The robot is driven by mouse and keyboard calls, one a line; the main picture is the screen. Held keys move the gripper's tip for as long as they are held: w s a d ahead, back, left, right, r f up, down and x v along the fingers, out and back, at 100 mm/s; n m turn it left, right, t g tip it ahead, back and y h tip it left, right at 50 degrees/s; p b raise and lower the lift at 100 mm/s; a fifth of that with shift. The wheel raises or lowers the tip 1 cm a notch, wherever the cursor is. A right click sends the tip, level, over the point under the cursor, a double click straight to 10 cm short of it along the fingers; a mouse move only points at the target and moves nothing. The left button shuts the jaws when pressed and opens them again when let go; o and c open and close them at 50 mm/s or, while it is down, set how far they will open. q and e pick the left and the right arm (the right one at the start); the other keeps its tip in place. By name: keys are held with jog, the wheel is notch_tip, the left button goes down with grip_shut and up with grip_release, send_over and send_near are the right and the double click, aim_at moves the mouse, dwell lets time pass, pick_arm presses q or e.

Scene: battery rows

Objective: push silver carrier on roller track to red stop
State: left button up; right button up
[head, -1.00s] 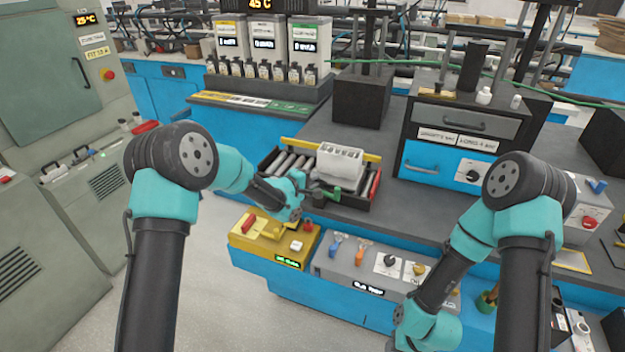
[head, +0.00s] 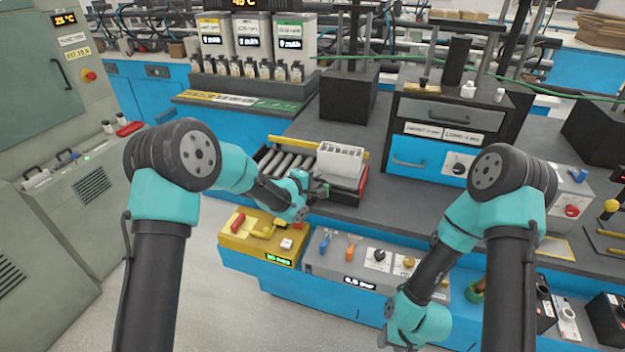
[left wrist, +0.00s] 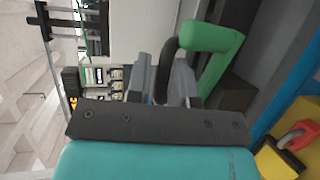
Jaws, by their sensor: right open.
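The silver carrier (head: 341,160), a pale ribbed block, sits on the roller track (head: 285,165) at its right end. Bare rollers show to its left. The red stop (head: 364,178) is close by the carrier's right side; whether they touch I cannot tell. My left gripper (head: 320,190) is at the track's front edge, just below the carrier. In the left wrist view, a green bar (left wrist: 215,48) with a dark part is right by the grey fingers (left wrist: 165,85); their closure is unclear. My right gripper (head: 402,346) is open, low at the bottom edge, mostly cut off.
A yellow box (head: 262,238) and a grey switch panel (head: 365,262) stand in front of the track. A yellow rail (head: 276,140) runs behind it. A blue-drawer cabinet (head: 430,150) stands to the right. Grey bench top is free between.

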pick_arm(q)
jog(key=shift+o, duration=1.4)
jog(key=shift+s+d+f, duration=0.1)
jog(key=shift+d, duration=0.2)
jog(key=shift+a, duration=0.1)
jog(key=shift+s+a, duration=0.35)
jog(key=shift+a, duration=0.05)
jog(key=v, duration=1.6)
jog(key=shift+r, duration=0.25)
jog(key=shift+a, duration=0.1)
